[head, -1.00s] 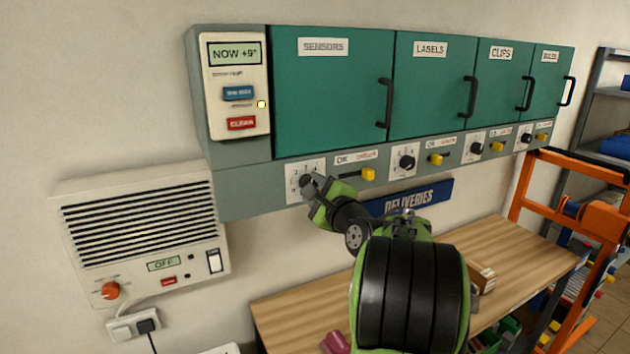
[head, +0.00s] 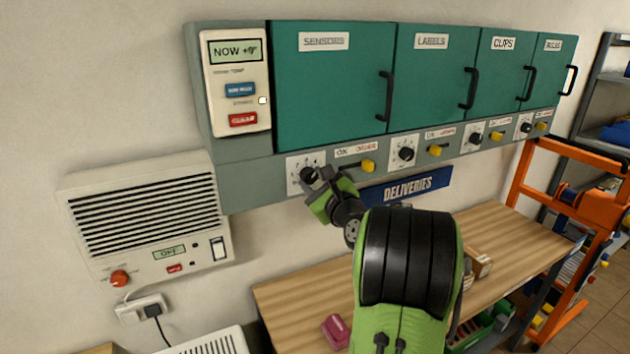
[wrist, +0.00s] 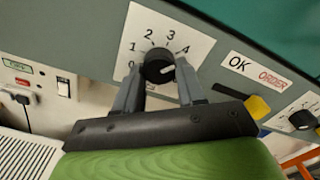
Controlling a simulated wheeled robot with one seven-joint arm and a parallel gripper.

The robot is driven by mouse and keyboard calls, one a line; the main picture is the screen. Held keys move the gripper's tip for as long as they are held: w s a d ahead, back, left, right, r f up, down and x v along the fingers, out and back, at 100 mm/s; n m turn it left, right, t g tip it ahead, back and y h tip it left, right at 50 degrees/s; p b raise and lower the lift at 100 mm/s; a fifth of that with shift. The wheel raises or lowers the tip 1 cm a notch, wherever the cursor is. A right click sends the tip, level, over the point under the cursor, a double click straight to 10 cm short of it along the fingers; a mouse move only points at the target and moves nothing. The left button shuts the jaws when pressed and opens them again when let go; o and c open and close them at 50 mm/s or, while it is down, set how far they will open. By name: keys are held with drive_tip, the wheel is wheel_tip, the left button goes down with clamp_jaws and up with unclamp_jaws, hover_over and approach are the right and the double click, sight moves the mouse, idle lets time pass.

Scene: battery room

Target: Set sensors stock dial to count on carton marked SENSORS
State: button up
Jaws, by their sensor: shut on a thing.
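The sensors stock dial (head: 307,176) is a black knob on a white number plate, under the green door labelled SENSORS (head: 324,41). In the wrist view the dial (wrist: 157,64) has numerals 0 to 4 visible around it. Its white pointer mark is toward the right, slightly below the 4; what number it meets is hidden by the right finger. My gripper (wrist: 160,78) has a finger on each side of the knob and is shut on it. In the head view my gripper (head: 318,183) covers the dial's lower right edge. No carton marked SENSORS is recognizable.
A yellow slider (head: 368,166) on an OK/ORDER strip sits just right of the dial. More dials and sliders continue rightward. A vented wall unit (head: 145,215) hangs at left. A blue DELIVERIES sign (head: 408,188) and wooden bench (head: 290,300) with small cartons (head: 478,262) lie below.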

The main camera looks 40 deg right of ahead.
drive_tip(key=o, duration=1.1)
drive_tip(key=shift+c, duration=0.2)
drive_tip(key=b+v, duration=0.5)
drive_tip(key=v, duration=1)
drive_tip(key=shift+s+a, duration=0.2)
drive_tip(key=shift+s, duration=0.15)
